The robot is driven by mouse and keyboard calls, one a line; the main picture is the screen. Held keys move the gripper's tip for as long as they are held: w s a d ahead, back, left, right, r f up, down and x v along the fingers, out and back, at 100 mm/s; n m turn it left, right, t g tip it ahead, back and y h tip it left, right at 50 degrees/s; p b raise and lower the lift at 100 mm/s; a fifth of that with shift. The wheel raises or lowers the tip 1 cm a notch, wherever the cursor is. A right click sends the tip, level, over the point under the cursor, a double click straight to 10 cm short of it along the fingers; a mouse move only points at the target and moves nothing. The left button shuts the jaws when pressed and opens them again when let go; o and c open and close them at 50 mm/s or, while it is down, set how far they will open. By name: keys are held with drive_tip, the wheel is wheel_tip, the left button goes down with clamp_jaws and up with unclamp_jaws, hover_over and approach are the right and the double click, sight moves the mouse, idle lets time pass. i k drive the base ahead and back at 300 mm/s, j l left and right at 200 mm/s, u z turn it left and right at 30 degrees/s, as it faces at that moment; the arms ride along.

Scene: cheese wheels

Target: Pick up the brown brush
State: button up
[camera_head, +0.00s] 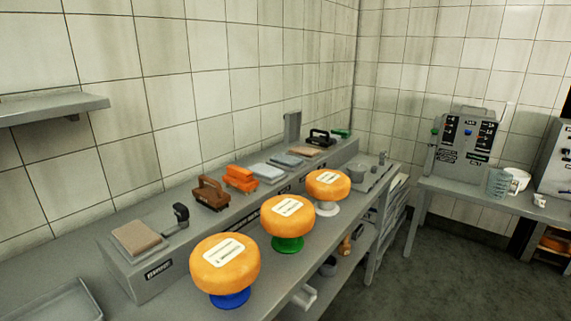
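A brown brush (211,195) with an arched handle rests on the raised grey ledge (165,263) along the wall, left of the picture's middle. An orange brush or block (241,179) sits just to its right, a little farther back. The brown brush is in plain view and nothing covers it. My gripper is not in this view.
Cheese wheels on blue (224,262), green (288,219) and white (327,187) stands line the counter before the ledge. A tan pad (137,237) and small black tool (180,215) lie left; a black brush (319,138) lies farther back. Open floor (430,275) is at right.

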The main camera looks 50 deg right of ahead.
sight(211, 191)
drive_tip(key=u, duration=0.25)
drive_tip(key=l+u, duration=0.35)
drive_tip(key=l, duration=0.2)
drive_tip(key=l+u, duration=0.3)
drive_tip(key=l, duration=0.25)
